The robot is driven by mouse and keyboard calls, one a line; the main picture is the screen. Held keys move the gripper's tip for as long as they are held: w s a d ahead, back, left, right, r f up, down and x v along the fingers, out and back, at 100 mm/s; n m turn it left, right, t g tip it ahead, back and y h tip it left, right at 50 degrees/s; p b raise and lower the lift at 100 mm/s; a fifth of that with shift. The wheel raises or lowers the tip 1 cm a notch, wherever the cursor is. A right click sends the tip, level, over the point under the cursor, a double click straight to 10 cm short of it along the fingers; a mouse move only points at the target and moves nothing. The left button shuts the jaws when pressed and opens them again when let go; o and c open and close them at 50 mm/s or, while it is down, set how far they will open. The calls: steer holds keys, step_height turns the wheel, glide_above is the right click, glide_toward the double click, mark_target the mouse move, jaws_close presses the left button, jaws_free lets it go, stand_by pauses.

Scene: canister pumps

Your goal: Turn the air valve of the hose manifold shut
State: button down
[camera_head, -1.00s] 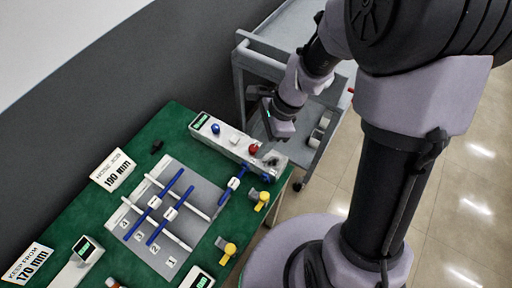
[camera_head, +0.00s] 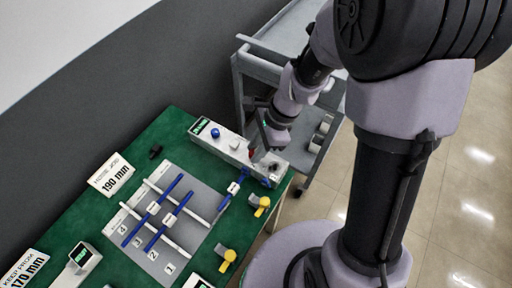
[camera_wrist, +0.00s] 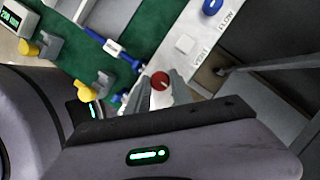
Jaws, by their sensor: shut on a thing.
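The hose manifold (camera_head: 222,143) is a long pale box at the back right of the green table, with a small green-lit display at its left end. It carries a blue knob (camera_head: 215,133) by the word FLOW and a red knob (camera_wrist: 160,81) with a light pointer line, past the word VENT. My gripper (camera_wrist: 158,92) is shut on the red knob, with a grey finger on either side of it in the wrist view. In the head view my gripper (camera_head: 256,149) reaches down to the manifold and hides most of the red knob.
Yellow-knobbed clamps (camera_head: 263,203) stand along the near table edge. A grey mat (camera_head: 198,225) holds white rods and blue pieces. A sign (camera_head: 110,174) reads 190 mm. A grey cart (camera_head: 262,68) stands behind.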

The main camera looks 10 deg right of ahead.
steer(key=n+p, duration=0.1)
steer(key=n, duration=0.1)
steer(key=n+g+p, duration=0.1)
steer(key=n+p, duration=0.1)
steer(key=shift+w+r+g, duration=0.15)
steer(key=shift+g, duration=0.15)
steer(key=n+p, duration=0.1)
steer(key=n, duration=0.1)
steer(key=n+g+h+p, duration=0.1)
steer(key=n+p, duration=0.1)
steer(key=shift+a+n+h, duration=0.15)
steer(key=shift+n+h, duration=0.15)
steer(key=shift+n, duration=0.1)
steer(key=n+p, duration=0.1)
steer(key=n, duration=0.1)
steer(key=n+g+h+p, duration=0.1)
steer(key=n+p, duration=0.1)
steer(key=shift+w+a+h, duration=0.1)
steer(key=shift+h, duration=0.2)
steer(key=n+p, duration=0.1)
steer(key=n, duration=0.1)
steer(key=n+h+p, duration=0.1)
steer(key=n, duration=0.1)
steer(key=shift+a+n+h, duration=0.1)
steer(key=shift+n+h, duration=0.2)
steer(key=shift+n+p, duration=0.3)
steer(key=c, duration=1.1)
jaws_free()
steer(key=shift+c, duration=0.2)
